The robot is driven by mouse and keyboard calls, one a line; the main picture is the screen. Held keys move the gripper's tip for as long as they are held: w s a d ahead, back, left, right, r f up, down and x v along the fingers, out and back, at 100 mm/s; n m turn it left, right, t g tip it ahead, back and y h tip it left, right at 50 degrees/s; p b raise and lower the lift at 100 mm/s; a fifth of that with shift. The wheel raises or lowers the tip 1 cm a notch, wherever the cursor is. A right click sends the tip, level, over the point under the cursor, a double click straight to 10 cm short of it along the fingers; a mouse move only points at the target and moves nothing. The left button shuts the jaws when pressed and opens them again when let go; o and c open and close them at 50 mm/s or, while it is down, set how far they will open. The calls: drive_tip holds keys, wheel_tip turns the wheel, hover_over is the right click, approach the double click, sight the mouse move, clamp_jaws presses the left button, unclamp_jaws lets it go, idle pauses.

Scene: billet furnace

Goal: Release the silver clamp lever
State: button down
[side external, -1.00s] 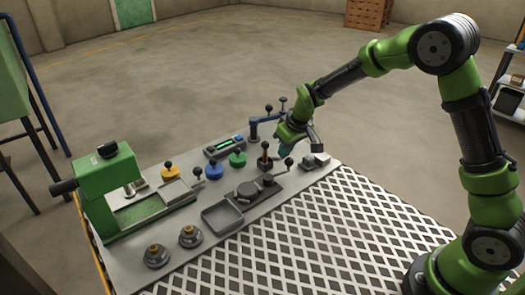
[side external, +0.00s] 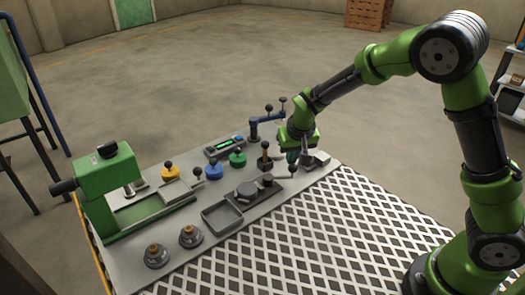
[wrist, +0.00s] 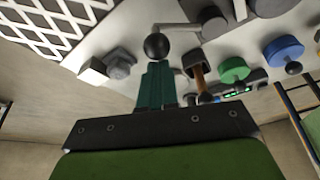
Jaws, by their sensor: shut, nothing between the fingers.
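The silver clamp lever (wrist: 181,27) shows in the wrist view as a grey bar with a black ball knob (wrist: 157,46) at its end. The bar runs right toward a dark round part of the clamp (wrist: 213,22). My gripper (wrist: 158,66) has its teal fingers together, with nothing seen between them. The fingertips appear right at the knob in the wrist view; whether they touch it I cannot tell. In the side view my gripper (side external: 292,172) points down beside the dark clamp fixture (side external: 247,190), and the knob is hard to make out behind the fingers.
Small grey blocks (side external: 318,159) lie to the right. Green (side external: 237,159), blue (side external: 213,171) and yellow (side external: 170,173) knobs, a tray (side external: 222,216) and a green machine (side external: 110,190) stand further left.

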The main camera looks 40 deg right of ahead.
drive_tip(key=s+m, duration=0.1)
drive_tip(key=s+a+m+h, duration=0.1)
drive_tip(key=m, duration=0.1)
drive_tip(key=shift+a+m+g, duration=0.15)
drive_tip(key=shift+m+g, duration=0.15)
drive_tip(key=shift+g, duration=0.1)
drive_tip(key=m, duration=0.1)
drive_tip(key=s+a+m, duration=0.1)
drive_tip(key=m, duration=0.1)
drive_tip(key=shift+s+a+m+g+h, duration=0.2)
drive_tip(key=shift+a+m+g+h, duration=0.1)
drive_tip(key=shift+g+h, duration=0.1)
drive_tip(key=m, duration=0.1)
drive_tip(key=a+m+g, duration=0.1)
drive_tip(key=shift+s+a+m, duration=0.15)
drive_tip(key=shift+s+m, duration=0.2)
drive_tip(key=shift+m, duration=0.05)
drive_tip(key=shift+s+a, duration=0.1)
drive_tip(key=shift+a, duration=0.2)
drive_tip(key=shift+a, duration=0.2)
drive_tip(key=v, duration=0.9)
drive_tip(key=shift+a+r, duration=0.2)
drive_tip(key=shift+r, duration=0.2)
